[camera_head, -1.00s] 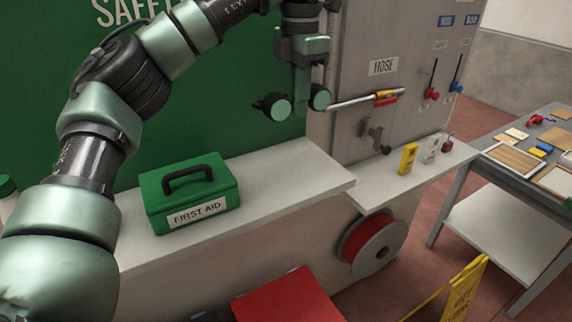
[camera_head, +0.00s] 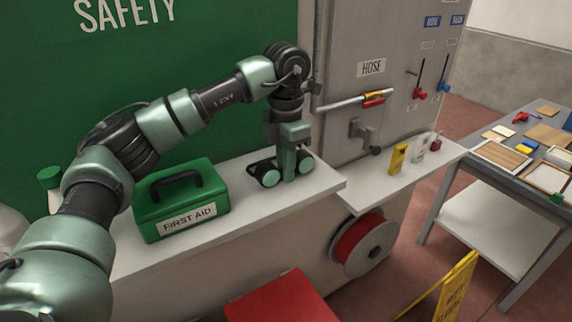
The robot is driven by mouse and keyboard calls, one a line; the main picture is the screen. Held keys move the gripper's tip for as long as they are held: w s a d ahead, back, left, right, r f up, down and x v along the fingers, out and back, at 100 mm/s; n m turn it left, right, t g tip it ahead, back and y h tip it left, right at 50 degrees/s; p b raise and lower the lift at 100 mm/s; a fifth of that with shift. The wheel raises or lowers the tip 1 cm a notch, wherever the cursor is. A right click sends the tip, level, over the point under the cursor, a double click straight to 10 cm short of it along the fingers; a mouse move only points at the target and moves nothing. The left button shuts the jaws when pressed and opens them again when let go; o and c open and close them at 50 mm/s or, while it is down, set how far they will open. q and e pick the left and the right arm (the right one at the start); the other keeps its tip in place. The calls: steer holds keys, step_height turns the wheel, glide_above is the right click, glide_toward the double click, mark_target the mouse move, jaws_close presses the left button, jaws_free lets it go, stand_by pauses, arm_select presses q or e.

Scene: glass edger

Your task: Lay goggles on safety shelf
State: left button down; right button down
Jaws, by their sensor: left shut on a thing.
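The goggles (camera_head: 269,176) are dark with two round pale-green lenses facing the camera. They are at the white shelf (camera_head: 322,183) under the green SAFETY board, right of the first aid box. My left gripper (camera_head: 288,170) points down and is shut on the goggles between the lenses. The goggles look level and at or very near the shelf top; I cannot tell whether they touch it. The gripper hides their middle. My right gripper is not in view.
A green first aid box (camera_head: 181,204) stands on the shelf left of the goggles. A lower ledge to the right holds a yellow item (camera_head: 398,158). A hose reel (camera_head: 364,243) and a red surface (camera_head: 283,298) are below. The shelf's right end is clear.

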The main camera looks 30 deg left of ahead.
arm_select(q)
steer(key=shift+d+f, duration=0.1)
steer(key=shift+f, duration=0.05)
steer(key=c, duration=1.5)
jaws_free()
steer(key=shift+c, duration=0.2)
steer(key=shift+o, duration=0.2)
